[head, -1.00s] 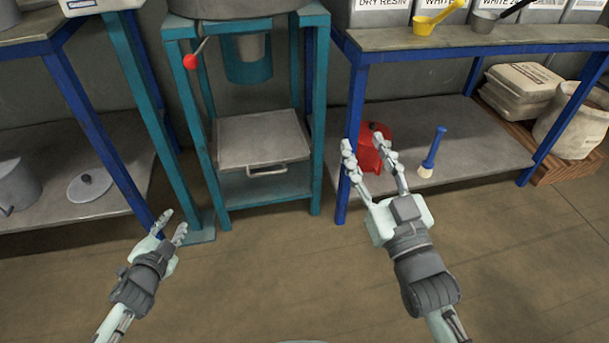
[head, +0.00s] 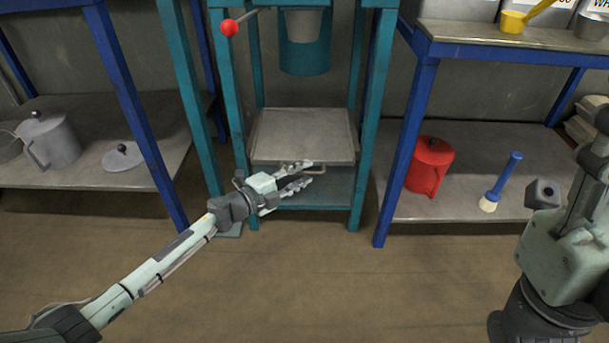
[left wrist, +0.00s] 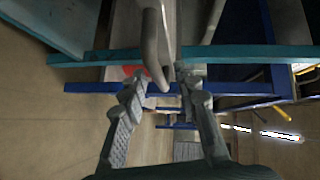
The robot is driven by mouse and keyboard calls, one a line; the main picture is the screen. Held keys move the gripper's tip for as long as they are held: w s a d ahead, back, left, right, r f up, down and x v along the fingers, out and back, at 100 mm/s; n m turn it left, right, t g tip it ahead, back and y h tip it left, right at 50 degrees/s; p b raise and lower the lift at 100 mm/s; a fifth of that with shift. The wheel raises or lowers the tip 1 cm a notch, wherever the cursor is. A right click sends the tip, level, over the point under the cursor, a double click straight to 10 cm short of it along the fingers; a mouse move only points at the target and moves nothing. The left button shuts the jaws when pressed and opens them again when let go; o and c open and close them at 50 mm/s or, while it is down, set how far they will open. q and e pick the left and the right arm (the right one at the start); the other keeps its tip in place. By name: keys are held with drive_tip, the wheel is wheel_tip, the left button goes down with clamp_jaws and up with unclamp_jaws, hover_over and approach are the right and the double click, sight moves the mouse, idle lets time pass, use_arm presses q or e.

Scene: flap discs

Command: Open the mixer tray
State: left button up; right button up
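The mixer tray (head: 303,122) is a flat grey slab in the teal stand, with a bar handle (head: 318,171) at its front edge. In the left wrist view the handle (left wrist: 151,48) is a curved grey bar reaching between my fingers. My left gripper (head: 308,173) is at the handle in the head view, its fingers partly covering it. In the left wrist view the left gripper (left wrist: 158,78) has its fingers apart, with gaps beside the bar; contact is unclear. My right gripper (head: 575,180) is cut off at the right edge, its fingertips unclear.
The teal stand (head: 377,110) has legs on both sides of the tray and a lower shelf (head: 325,190). A red-knobbed lever (head: 230,27) is above. The right shelf holds a red can (head: 430,165) and a brush (head: 502,182). Floor in front is clear.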

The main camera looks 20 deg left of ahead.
use_arm(q)
drive_tip(key=shift+w+d, duration=0.25)
drive_tip(key=shift+w, duration=0.15)
drive_tip(key=shift+c, duration=0.6)
clamp_jaws()
